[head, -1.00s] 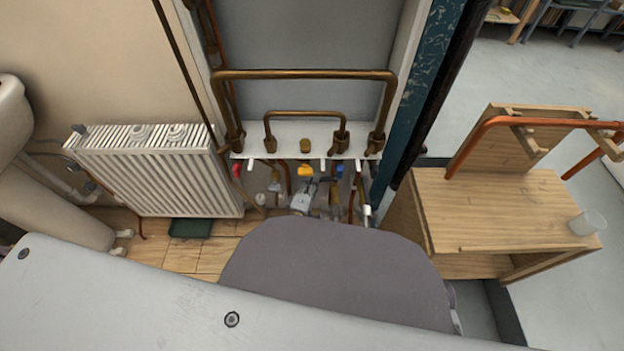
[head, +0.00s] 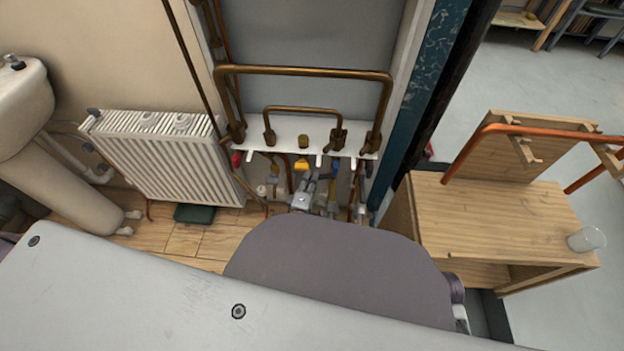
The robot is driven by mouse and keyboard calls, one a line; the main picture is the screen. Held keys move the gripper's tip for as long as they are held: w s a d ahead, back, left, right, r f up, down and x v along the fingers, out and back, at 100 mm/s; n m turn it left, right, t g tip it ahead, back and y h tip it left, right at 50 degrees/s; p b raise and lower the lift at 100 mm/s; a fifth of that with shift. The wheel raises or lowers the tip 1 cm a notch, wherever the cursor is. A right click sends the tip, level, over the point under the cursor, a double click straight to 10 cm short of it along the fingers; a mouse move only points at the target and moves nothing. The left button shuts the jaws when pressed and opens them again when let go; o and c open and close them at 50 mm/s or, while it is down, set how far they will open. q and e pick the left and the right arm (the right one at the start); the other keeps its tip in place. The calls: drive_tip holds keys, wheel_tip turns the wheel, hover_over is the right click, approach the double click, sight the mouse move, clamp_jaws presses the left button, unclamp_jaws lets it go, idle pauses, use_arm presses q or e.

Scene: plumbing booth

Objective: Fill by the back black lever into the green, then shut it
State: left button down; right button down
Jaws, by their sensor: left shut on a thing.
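My left gripper (head: 303,199) is low among the valves and pipes under the white shelf, just beyond my own grey arm cover. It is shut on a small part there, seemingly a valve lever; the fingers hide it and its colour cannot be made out. I cannot pick out the back black lever for certain. A dark green tray (head: 194,214) lies on the wooden floor below the radiator, to the left of the gripper; it is the only clearly green thing low down. My right gripper is out of view.
Brass pipes (head: 303,70) stand on the white shelf (head: 291,127). A red handle (head: 237,159), a yellow one (head: 301,165) and a blue one (head: 336,164) sit below it. The radiator (head: 165,155) is at left, a wooden bench (head: 490,220) with a glass (head: 587,239) at right.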

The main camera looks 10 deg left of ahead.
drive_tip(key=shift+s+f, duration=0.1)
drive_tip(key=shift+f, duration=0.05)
use_arm(q)
drive_tip(key=c, duration=1.4)
unclamp_jaws()
drive_tip(key=shift+c, duration=0.2)
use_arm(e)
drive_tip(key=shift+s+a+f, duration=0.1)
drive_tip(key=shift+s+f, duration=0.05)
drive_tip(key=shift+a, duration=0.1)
